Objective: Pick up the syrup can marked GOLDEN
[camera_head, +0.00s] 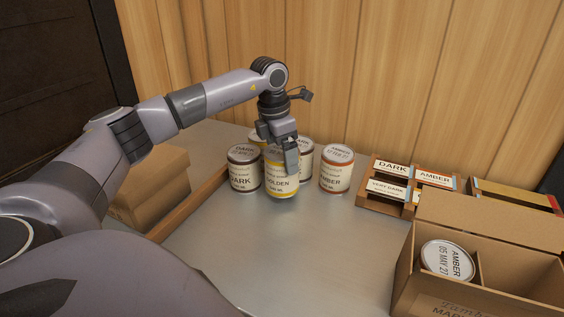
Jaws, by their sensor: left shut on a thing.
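The can marked GOLDEN (281,184) has a yellow and cream label and stands upright among other cans at the back of the metal counter. My left gripper (291,155) is over its top, pointing down, and is shut on it. The fingers hide part of the can's lid and upper right side. Whether the can's base touches the counter is hard to tell. My right gripper is not in view.
A DARK can (243,168) is close at left and an AMBER can (336,169) at right, with others partly hidden behind. A label rack (385,202) and an open carton (405,275) holding an AMBER can (447,261) stand at right. The counter's front middle (290,250) is clear.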

